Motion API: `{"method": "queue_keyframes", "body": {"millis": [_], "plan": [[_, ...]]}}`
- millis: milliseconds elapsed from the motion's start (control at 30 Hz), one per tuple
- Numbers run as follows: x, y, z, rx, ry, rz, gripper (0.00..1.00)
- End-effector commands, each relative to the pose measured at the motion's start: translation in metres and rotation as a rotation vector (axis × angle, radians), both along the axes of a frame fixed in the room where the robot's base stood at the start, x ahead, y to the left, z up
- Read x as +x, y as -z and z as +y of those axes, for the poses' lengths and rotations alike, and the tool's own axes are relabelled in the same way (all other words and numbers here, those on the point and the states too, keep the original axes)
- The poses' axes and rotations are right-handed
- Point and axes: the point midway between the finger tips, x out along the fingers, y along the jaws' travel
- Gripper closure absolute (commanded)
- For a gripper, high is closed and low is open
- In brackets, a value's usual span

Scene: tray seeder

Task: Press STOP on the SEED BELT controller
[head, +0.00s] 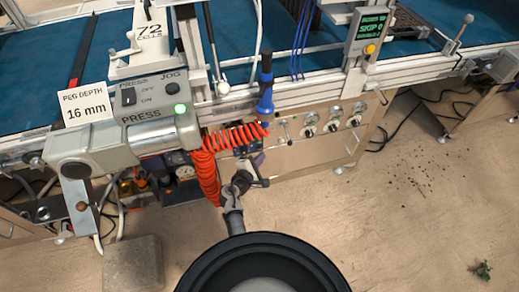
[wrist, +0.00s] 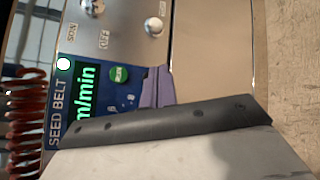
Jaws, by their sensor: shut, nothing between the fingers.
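The SEED BELT controller (wrist: 57,118) shows sideways in the wrist view as a dark blue panel with a lit green "m/min" display (wrist: 87,90). A round green button (wrist: 118,74) sits beside the display; its small lettering is unclear. No STOP marking can be read; part of the panel is hidden behind my gripper. My gripper (wrist: 155,88) is shut and empty, its purple fingers over the panel's edge. I cannot tell whether they touch it. In the head view my gripper (head: 257,160) is low at the machine front, below the coiled red hose.
The red hose (head: 207,170) hangs close left of my gripper. A PRESS box (head: 160,115) with a green lamp is at upper left. Knobs (head: 310,130) line the metal panel to the right. A blue-handled tool (head: 265,90) hangs above. Floor at lower right is mostly clear.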

Motion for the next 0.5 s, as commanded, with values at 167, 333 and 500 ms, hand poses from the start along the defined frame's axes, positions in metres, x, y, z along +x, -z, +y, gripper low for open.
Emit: {"method": "queue_keyframes", "body": {"millis": [167,333,500], "plan": [[0.0000,0.0000,0.0000,0.000,0.000,0.000,1.00],[0.0010,0.0002,0.0004,0.000,0.000,0.000,1.00],[0.0067,0.0004,0.0021,0.000,0.001,-0.002,1.00]]}}
